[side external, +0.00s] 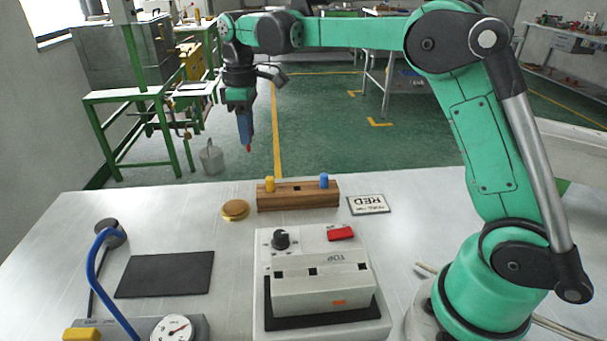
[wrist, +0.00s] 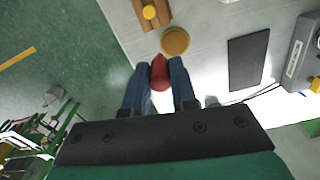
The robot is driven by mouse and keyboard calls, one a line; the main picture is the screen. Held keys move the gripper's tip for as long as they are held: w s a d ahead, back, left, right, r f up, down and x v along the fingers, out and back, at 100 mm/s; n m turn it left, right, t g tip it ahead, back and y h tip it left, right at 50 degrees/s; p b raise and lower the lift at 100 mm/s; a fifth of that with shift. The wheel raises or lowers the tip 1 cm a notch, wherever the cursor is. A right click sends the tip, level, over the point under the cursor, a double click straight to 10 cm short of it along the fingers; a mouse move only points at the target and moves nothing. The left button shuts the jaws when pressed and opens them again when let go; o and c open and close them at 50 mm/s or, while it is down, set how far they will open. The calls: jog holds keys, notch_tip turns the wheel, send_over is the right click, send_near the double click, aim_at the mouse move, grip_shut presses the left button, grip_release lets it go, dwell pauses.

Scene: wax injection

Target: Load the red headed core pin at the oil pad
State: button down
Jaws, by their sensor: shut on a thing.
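My gripper (side external: 247,138) is shut on the red core pin (wrist: 160,72). In the side view only a small red tip (side external: 249,149) shows below the blue fingers, pointing down. The gripper is high, above and behind the far table edge as seen from the side. A round, gold-brown pad (side external: 235,209), which looks like the oil pad, lies on the table left of the wooden rack (side external: 298,201). The pad also shows just above the pin in the wrist view (wrist: 175,40). The pin and the pad are apart.
The rack holds a yellow pin (side external: 269,184) and a blue pin (side external: 324,180); its middle hole is empty. A RED card (side external: 368,204) lies right of it. A grey machine with a TOP block (side external: 322,289), a black mat (side external: 165,274) and a gauge (side external: 172,329) stand nearer.

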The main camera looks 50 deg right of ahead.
jog(key=shift+w+a+f, duration=0.25)
jog(key=shift+a+f, duration=0.4)
jog(key=shift+f, duration=1.15)
jog(key=shift+w+a+f, duration=0.3)
jog(key=shift+a+f, duration=0.4)
jog(key=shift+f, duration=1.05)
jog(key=shift+w+a+f, duration=0.25)
jog(key=shift+a+f, duration=0.4)
jog(key=shift+f, duration=1.15)
jog(key=shift+f, duration=0.55)
notch_tip(320, 180, up, 7)
